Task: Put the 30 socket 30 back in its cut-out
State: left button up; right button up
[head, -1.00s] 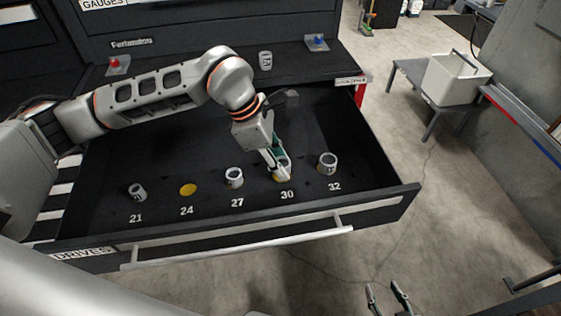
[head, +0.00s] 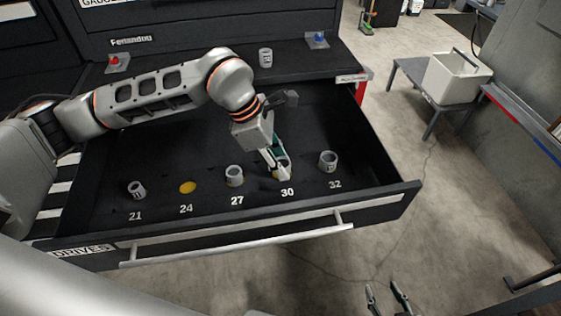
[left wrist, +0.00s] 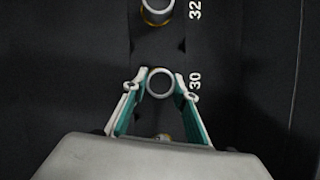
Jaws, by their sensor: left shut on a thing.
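The 30 socket (head: 285,166), a grey metal cylinder, is upright at the cut-out over the label 30 in the open drawer. My left gripper (head: 279,173) reaches down and is shut on it. In the left wrist view, the socket's round open top (left wrist: 160,95) sits between the two fingertips beside the printed 30. A little yellow of the cut-out (head: 275,176) shows by the fingertips. I cannot tell whether the socket is fully seated, as the fingers hide its base. My right gripper (head: 388,299) is open and empty at the bottom, outside the drawer.
In the drawer's row stand the 21 socket (head: 137,190), 27 socket (head: 234,176) and 32 socket (head: 328,162). Cut-out 24 (head: 187,187) is empty and yellow. Another socket (head: 265,58) stands on the cabinet top behind. The drawer's front wall (head: 380,203) is close in front.

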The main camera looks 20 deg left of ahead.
pick_arm(q)
jog(key=shift+s+a+f, duration=0.1)
jog(key=shift+s+f, duration=0.15)
jog(key=shift+f, duration=0.55)
jog(key=o, duration=1.3)
jog(key=shift+c, duration=0.2)
jog(key=shift+o, duration=0.2)
jog(key=shift+w, duration=0.15)
jog(key=w+v, duration=0.1)
jog(key=v, duration=1.1)
jog(key=shift+s+r, duration=0.35)
jog(key=shift+s, duration=0.1)
